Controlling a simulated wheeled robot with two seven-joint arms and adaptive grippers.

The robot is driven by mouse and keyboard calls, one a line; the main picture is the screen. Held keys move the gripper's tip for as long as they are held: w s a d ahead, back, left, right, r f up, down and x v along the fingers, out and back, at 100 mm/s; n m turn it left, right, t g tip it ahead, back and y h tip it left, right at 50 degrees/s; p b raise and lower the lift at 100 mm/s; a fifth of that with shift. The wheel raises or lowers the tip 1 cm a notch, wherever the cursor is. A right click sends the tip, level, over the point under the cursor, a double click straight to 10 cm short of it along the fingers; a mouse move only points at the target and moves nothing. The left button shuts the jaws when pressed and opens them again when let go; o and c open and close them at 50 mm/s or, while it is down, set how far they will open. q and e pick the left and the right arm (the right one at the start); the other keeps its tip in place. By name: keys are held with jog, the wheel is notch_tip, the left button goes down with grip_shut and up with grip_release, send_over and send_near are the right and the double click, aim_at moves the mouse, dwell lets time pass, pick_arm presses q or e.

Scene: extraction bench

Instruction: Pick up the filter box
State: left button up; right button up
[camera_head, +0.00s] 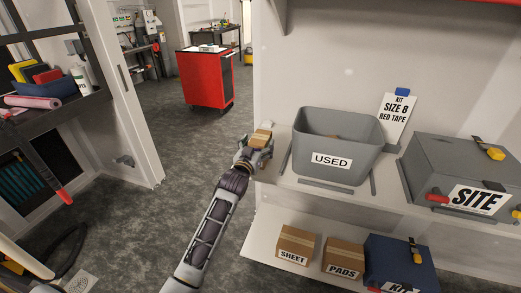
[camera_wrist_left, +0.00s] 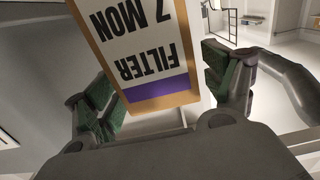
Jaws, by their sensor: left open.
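The filter box (camera_wrist_left: 143,45) is a brown carton with a white label reading "FILTER" and "7 MON" and a purple band. In the left wrist view it lies between the two green-padded fingers of my left gripper (camera_wrist_left: 160,88), with a visible gap at the left finger; whether the right finger touches it I cannot tell. In the head view my left gripper (camera_head: 256,150) is at the left end of the upper shelf, around the small brown filter box (camera_head: 261,137). The arm hides part of the box. My right gripper is not in view.
A grey bin marked "USED" (camera_head: 335,148) stands right of the box on the upper shelf (camera_head: 290,184). A grey case marked "SITE" (camera_head: 457,165) is farther right. The lower shelf holds cartons marked "SHEET" (camera_head: 296,245) and "PADS" (camera_head: 343,257) and a blue case (camera_head: 400,262). Open floor lies left.

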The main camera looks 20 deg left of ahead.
pick_arm(q)
jog(key=shift+w, duration=1.65)
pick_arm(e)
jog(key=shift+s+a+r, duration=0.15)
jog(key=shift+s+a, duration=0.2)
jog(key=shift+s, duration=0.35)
pick_arm(q)
jog(key=c, duration=1)
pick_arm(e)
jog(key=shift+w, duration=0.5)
